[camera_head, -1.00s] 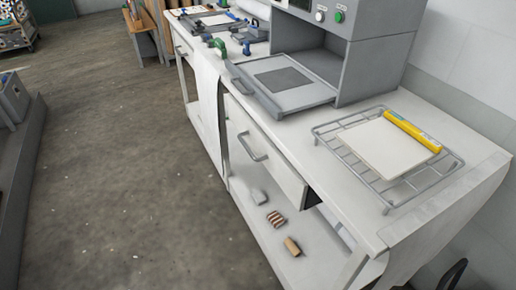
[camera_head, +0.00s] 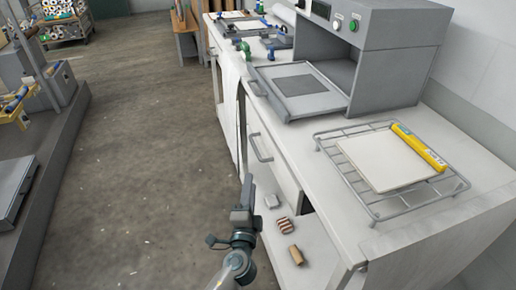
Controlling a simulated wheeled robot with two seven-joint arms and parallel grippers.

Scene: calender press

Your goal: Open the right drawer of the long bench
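The long white bench (camera_head: 340,225) runs from lower right to the back. Its right drawer (camera_head: 280,170) has a pale front with a grey bar handle (camera_head: 260,148). A dark gap shows beside the drawer's near end; I cannot tell whether the drawer is fully closed. My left gripper (camera_head: 248,182) is raised in front of the bench, on the near side of the handle and apart from it in the picture. It appears edge-on, so its finger opening is hidden. My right gripper is not in view.
Small blocks (camera_head: 284,224) sit on the lower shelf. Open floor (camera_head: 150,170) lies left of the bench.

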